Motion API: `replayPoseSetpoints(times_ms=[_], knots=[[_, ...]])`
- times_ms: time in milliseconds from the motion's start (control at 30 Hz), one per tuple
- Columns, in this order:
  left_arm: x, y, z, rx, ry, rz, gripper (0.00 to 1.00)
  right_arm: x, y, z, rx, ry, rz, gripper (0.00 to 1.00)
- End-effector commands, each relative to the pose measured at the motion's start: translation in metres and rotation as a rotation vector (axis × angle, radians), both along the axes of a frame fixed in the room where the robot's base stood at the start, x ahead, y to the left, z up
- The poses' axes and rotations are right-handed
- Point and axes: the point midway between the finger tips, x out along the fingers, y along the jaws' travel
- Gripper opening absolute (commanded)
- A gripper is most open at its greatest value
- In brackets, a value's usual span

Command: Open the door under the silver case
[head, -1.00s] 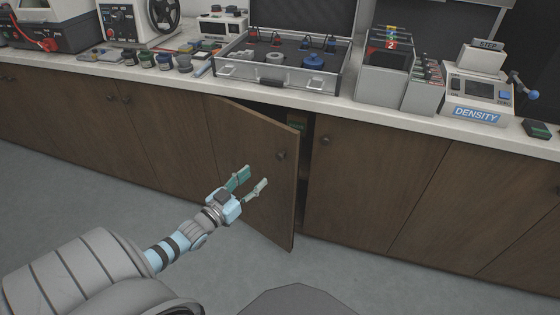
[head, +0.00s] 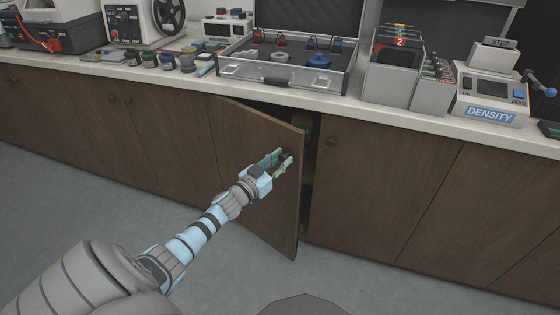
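The silver case (head: 285,78) stands open on the counter at the top middle. Under it, a brown cabinet door (head: 250,215) is ajar, its right edge swung out from the cabinet front. A dark gap with part of the interior shows at its right. My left gripper (head: 283,160) is at the upper right part of this door, with its fingers on either side of the door's round knob. The fingers look apart; whether they touch the knob cannot be told. My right gripper is not in view.
The closed door to the right has its own knob (head: 331,142). The white counter (head: 390,108) above carries a density meter (head: 490,92), a rack of boxes (head: 392,60) and several small jars. Grey floor (head: 360,280) in front is clear.

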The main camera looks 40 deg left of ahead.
Motion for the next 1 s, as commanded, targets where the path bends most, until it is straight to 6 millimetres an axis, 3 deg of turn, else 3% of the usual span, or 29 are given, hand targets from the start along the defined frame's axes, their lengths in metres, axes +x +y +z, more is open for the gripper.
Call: replayPoseSetpoints(times_ms=[367, 533, 800, 1000], knots=[[-0.002, 0.0, 0.0, 0.001, 0.001, -0.004, 0.0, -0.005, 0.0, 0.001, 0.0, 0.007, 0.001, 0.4], [-0.013, 0.001, 0.001, 0.002, 0.003, -0.036, 0.0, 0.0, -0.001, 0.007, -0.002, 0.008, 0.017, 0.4], [-0.066, 0.013, 0.0, 0.002, 0.004, -0.183, 0.0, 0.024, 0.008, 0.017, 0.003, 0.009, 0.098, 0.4], [-0.121, 0.035, -0.007, 0.004, 0.003, -0.33, 0.0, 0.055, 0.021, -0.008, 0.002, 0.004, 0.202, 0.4]])
